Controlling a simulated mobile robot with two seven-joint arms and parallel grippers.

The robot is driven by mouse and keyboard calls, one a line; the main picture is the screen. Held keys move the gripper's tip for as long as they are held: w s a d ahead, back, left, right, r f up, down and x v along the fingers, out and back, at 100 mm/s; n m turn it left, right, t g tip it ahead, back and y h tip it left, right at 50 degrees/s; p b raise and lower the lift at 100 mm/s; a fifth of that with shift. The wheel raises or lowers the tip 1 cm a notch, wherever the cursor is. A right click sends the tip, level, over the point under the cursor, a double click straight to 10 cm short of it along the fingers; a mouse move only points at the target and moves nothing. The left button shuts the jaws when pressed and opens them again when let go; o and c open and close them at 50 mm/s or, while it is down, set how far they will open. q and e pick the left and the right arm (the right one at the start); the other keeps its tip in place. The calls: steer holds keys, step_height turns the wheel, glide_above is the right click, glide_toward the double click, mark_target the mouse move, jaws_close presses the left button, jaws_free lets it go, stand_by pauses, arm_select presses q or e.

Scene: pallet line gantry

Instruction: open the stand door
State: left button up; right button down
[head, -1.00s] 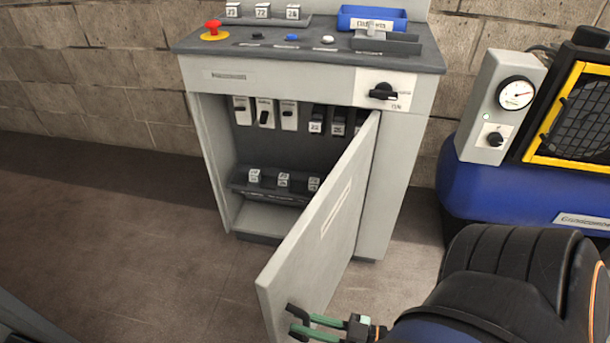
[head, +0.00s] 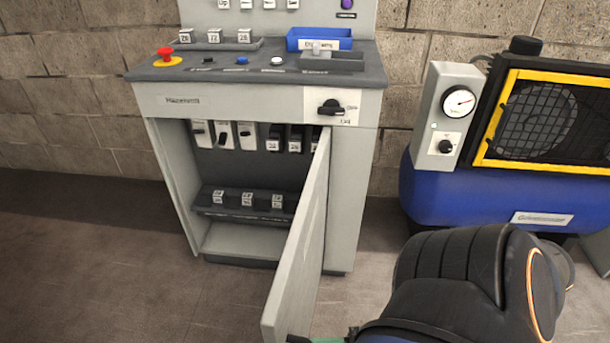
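The stand door (head: 303,235) is a light grey panel hinged on the right of the stand (head: 345,205). It stands wide open, swung out towards me, and I see it nearly edge-on. The stand's inside shows to the left of it. My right gripper (head: 300,339) is at the bottom edge of the head view, beside the lower front end of the door. Most of it is cut off, so its fingers' opening and any contact with the door are hidden. My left gripper is not in view.
The open compartment holds switch modules (head: 222,135) and a lower rack (head: 243,210). A red emergency button (head: 165,55) and a blue tray (head: 318,38) are on top. A blue compressor (head: 450,195) stands at right. The floor at left is clear.

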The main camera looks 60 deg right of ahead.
steer(key=shift+w+d, duration=0.1)
steer(key=shift+d, duration=0.05)
steer(key=c, duration=1)
jaws_free()
steer(key=shift+c, duration=0.2)
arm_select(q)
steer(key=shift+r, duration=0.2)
arm_select(e)
steer(key=shift+o, duration=1.2)
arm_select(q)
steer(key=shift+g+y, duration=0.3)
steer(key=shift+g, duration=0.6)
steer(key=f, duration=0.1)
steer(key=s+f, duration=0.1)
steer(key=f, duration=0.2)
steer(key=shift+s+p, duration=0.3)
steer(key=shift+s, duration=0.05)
arm_select(e)
steer(key=v, duration=1.2)
steer(key=shift+s, duration=0.25)
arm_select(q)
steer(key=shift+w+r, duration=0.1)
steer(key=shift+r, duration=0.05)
